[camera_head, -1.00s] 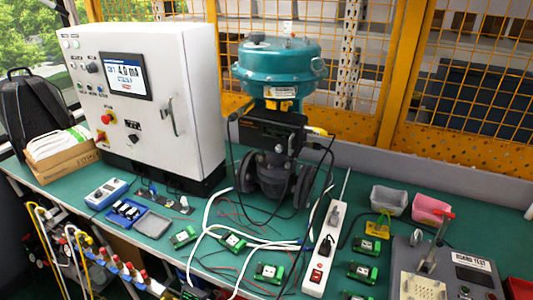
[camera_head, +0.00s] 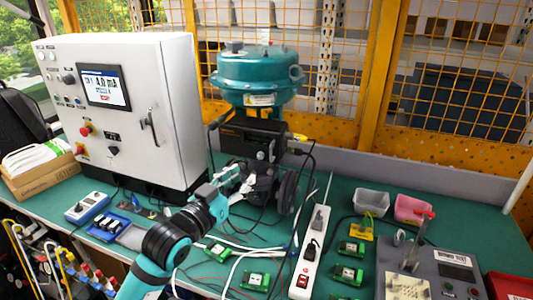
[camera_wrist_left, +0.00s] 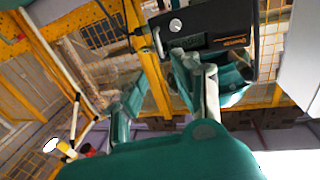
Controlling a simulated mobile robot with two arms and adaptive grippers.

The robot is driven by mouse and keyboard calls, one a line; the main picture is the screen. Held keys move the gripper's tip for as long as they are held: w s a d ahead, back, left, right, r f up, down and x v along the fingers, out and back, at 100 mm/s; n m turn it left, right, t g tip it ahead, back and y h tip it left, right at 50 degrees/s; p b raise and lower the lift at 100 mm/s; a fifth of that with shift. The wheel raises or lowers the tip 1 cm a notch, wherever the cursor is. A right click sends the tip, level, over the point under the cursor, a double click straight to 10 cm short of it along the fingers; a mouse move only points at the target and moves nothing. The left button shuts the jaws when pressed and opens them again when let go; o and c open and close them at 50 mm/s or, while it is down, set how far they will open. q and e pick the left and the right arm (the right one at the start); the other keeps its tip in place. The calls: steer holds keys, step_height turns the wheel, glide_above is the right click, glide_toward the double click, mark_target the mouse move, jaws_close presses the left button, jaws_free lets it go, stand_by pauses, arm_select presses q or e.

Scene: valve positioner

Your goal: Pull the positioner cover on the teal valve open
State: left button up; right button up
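The teal valve (camera_head: 257,75) stands at the back of the green bench. Its black positioner (camera_head: 250,140) sits below the teal actuator, and its cover looks shut. In the left wrist view the positioner (camera_wrist_left: 232,22) is a dark box with a small display and a round silver knob. My left gripper (camera_head: 238,178) is just below and in front of it in the head view. In the left wrist view the left gripper (camera_wrist_left: 150,72) has its fingers spread with nothing between them. One fingertip is close to the positioner's lower edge; I cannot tell if it touches. My right gripper is not in view.
A white control cabinet (camera_head: 165,105) stands left of the valve, its screen reading 4.0 mA. A white power strip (camera_head: 310,250), cables and several green circuit boards lie on the bench (camera_head: 340,195). A grey test box (camera_head: 430,262) is at the right. Yellow mesh fencing closes the back.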

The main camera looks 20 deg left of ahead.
arm_select(q)
steer(key=p+x, duration=0.2)
steer(key=x, duration=1)
steer(key=shift+d+f, duration=0.1)
jaws_close()
